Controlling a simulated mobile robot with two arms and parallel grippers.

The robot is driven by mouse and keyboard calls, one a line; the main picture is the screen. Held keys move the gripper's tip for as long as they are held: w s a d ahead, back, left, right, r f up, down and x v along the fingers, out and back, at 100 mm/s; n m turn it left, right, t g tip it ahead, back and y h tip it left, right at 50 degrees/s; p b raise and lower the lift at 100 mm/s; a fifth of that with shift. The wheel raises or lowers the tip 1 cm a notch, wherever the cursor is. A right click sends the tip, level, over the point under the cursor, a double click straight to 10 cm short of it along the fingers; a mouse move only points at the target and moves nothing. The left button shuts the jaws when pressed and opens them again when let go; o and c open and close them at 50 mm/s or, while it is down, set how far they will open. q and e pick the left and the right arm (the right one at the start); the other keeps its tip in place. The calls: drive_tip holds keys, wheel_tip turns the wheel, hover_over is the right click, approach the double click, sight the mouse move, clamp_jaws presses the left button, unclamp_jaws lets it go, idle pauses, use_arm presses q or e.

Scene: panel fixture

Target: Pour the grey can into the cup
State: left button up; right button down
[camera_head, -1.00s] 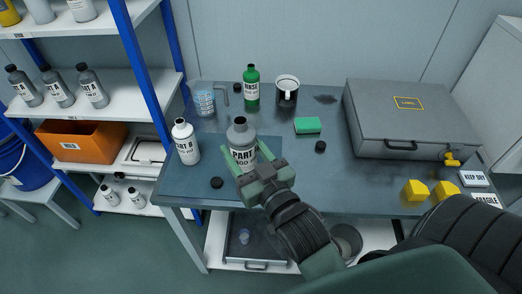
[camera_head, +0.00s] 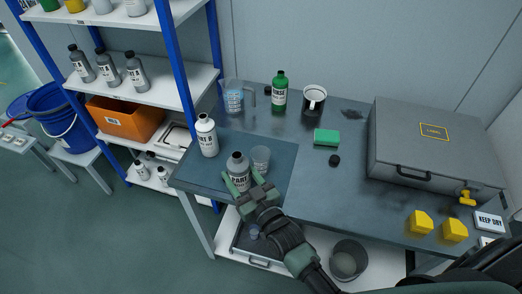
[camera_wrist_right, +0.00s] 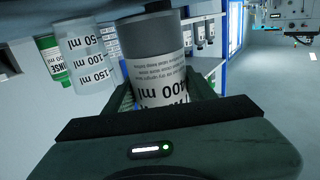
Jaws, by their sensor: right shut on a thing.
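The grey can (camera_head: 238,172), a grey bottle-shaped container labelled PART A, is held in my right gripper (camera_head: 252,186), whose fingers are shut around its sides. It looks roughly upright, near the front edge of the table. It also fills the middle of the right wrist view (camera_wrist_right: 157,55). The clear cup (camera_head: 261,158) stands on the mat just behind and to the right of the can, with a small gap in the picture. In the right wrist view the cup (camera_wrist_right: 88,58) shows millilitre marks, left of the can. My left gripper is not in view.
A white PART B bottle (camera_head: 207,138) stands left of the can. A measuring jug (camera_head: 233,97), green bottle (camera_head: 280,92) and mug (camera_head: 314,100) are behind. A green sponge (camera_head: 326,137) and grey case (camera_head: 425,145) lie right. The table's front middle is clear.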

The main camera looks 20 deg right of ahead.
drive_tip(key=shift+w+a+r, duration=0.1)
drive_tip(key=shift+r, duration=0.05)
drive_tip(key=shift+r+m+p, duration=0.2)
drive_tip(key=shift+m+p, duration=0.15)
drive_tip(key=shift+m, duration=0.05)
drive_tip(key=shift+r+m+g+p, duration=0.1)
drive_tip(key=shift+m+g+p, duration=0.2)
drive_tip(key=shift+m+p, duration=0.1)
drive_tip(key=shift+w+m, duration=0.1)
drive_tip(key=shift+m, duration=0.3)
drive_tip(key=shift+d+m+g+p, duration=0.3)
drive_tip(key=shift+m+g+p, duration=0.15)
drive_tip(key=shift+m, duration=0.15)
drive_tip(key=shift+w+d+f+m+g, duration=0.2)
drive_tip(key=shift+m+g, duration=0.1)
drive_tip(key=shift+m, duration=0.4)
drive_tip(key=shift+w+d+f+m+g, duration=0.15)
drive_tip(key=shift+m+g, duration=0.1)
drive_tip(key=shift+m, duration=0.45)
drive_tip(key=shift+s+r+p, duration=0.1)
drive_tip(key=shift+r+p, duration=0.3)
drive_tip(key=shift+p, duration=0.05)
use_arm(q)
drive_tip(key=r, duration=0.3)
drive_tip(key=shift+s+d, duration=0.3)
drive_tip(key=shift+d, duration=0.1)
use_arm(e)
drive_tip(key=shift+a+f, duration=0.1)
